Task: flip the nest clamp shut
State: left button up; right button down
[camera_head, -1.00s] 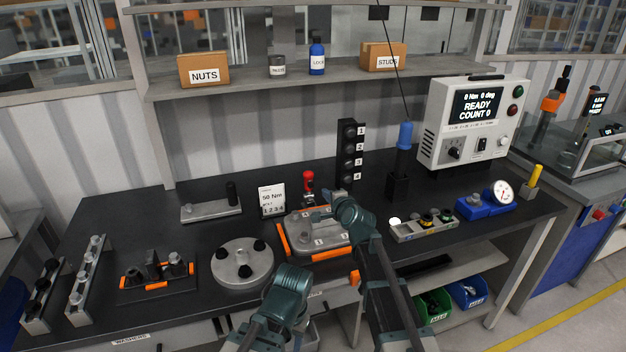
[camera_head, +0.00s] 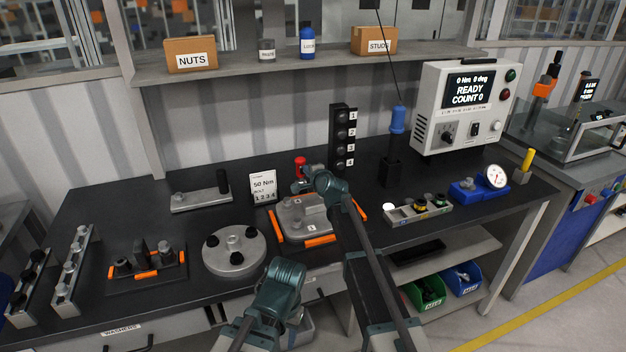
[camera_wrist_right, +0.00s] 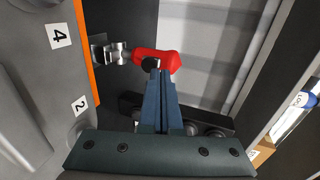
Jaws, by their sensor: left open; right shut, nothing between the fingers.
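The nest (camera_head: 305,240) is a grey block with orange edges on the black bench, in the middle of the head view. The clamp's red handle (camera_head: 300,163) stands up at its back edge. In the right wrist view the red handle (camera_wrist_right: 157,60) lies across the fingertips, with a metal link running left to the nest's orange edge. My right gripper (camera_head: 298,187) is shut and empty, its tips at the handle; I cannot tell whether they touch. My left gripper (camera_head: 284,272) is low, in front of the bench; its fingers are hard to make out.
A round grey plate with black knobs (camera_head: 234,257) lies left of the nest. A 50 Nm card (camera_head: 263,186) stands behind it. A black numbered tower (camera_head: 342,135) stands behind right, and a parts tray (camera_head: 418,214) lies to the right.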

jog(key=shift+w+a+r, duration=0.1)
jog(key=shift+w+a, duration=0.1)
jog(key=shift+w, duration=0.45)
jog(key=shift+w+a, duration=0.2)
jog(key=shift+w, duration=0.4)
jog(key=shift+w, duration=0.1)
